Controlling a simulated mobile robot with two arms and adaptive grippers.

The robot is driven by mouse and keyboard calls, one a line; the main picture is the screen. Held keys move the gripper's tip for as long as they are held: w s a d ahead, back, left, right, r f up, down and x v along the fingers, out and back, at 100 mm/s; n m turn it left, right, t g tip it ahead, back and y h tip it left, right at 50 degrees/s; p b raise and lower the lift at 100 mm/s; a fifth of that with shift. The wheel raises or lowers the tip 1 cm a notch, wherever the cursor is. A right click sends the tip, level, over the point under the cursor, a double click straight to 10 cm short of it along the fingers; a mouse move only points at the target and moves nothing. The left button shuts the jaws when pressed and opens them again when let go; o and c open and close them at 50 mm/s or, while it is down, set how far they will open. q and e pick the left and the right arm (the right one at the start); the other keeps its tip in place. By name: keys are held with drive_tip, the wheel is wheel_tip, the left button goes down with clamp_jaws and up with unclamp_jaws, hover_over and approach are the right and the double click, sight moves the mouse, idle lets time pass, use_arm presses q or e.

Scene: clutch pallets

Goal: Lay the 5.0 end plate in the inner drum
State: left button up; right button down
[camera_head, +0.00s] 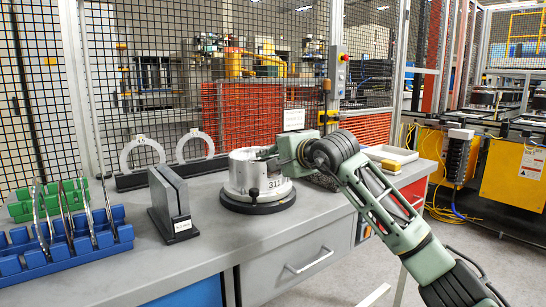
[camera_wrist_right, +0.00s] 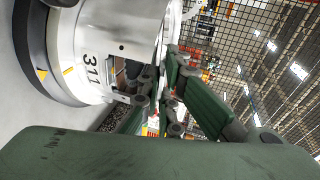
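The silver drum (camera_head: 243,177), marked 311, stands on a round black base on the grey bench. It also shows large and tilted in the wrist view (camera_wrist_right: 112,45). My right gripper (camera_head: 268,157) is at the drum's upper right rim, and its fingers show beside the drum in the wrist view (camera_wrist_right: 167,88). I cannot tell whether they hold anything; the drum's inside is hidden. Two pale upright rings, one on the left (camera_head: 124,158) and one on the right (camera_head: 181,151), stand in a black holder behind; their small labels are hard to read. I cannot identify the 5.0 end plate. My left gripper is out of view.
A blue rack (camera_head: 35,258) with several thin upright rings and a green rack (camera_head: 22,211) are at the left. A dark grey upright holder (camera_head: 160,205) stands between them and the drum. A white tray (camera_head: 392,152) lies behind my right arm. Wire mesh fencing rises behind the bench.

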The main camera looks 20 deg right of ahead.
drive_tip(key=c, duration=1.9)
unclamp_jaws()
drive_tip(key=shift+o, duration=0.2)
drive_tip(key=shift+f, duration=0.15)
